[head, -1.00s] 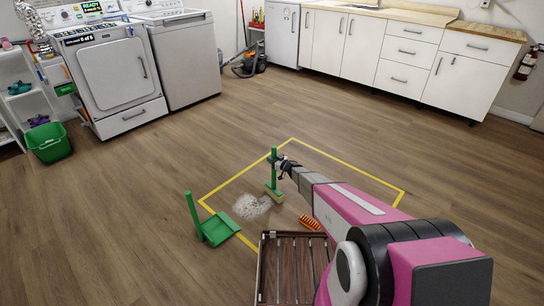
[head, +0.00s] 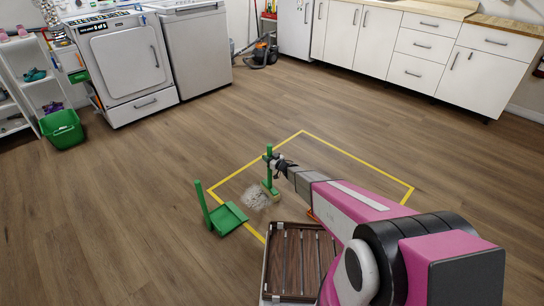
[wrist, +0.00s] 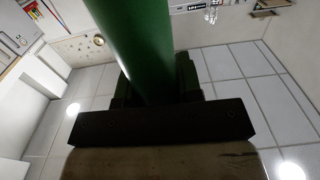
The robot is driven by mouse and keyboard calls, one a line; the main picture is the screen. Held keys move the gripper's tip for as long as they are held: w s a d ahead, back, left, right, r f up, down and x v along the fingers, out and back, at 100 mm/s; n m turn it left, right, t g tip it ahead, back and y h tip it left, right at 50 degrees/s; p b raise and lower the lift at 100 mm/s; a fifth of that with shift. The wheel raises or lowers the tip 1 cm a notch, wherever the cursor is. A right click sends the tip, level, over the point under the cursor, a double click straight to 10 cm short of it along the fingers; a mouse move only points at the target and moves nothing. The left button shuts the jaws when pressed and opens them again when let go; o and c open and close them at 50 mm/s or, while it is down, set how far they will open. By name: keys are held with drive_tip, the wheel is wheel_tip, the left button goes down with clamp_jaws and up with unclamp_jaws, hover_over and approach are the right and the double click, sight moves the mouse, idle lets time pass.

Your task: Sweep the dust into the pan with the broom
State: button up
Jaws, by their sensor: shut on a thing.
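The green broom (head: 270,177) stands nearly upright on the floor, its handle held by my gripper (head: 271,160). In the wrist view the green handle (wrist: 130,45) rises close to the camera. My gripper is shut on it. A patch of pale grey dust (head: 254,198) lies on the floor just left of the broom head, by its bristles. The green dustpan (head: 230,218) lies flat left of and nearer than the dust, with its upright handle (head: 203,205) on the left. A gap of bare floor separates dust and pan.
Yellow tape (head: 355,159) outlines a rectangle around the work area. A slatted wooden tray (head: 291,250) is in front. An orange item (head: 311,214) is mostly hidden by my arm. A green bin (head: 62,129) and shelf are at left.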

drive_tip(key=s+a, duration=0.4)
drive_tip(key=a, duration=0.1)
drive_tip(key=s+a, duration=0.4)
drive_tip(key=a, duration=0.1)
drive_tip(key=s+a, duration=0.4)
drive_tip(key=a, duration=0.1)
drive_tip(key=shift+s+a, duration=0.8)
drive_tip(key=shift+a, duration=0.05)
clamp_jaws()
wheel_tip(320, 180, up, 7)
drive_tip(key=shift+f, duration=0.15)
drive_tip(key=shift+w, duration=0.1)
idle(0.3)
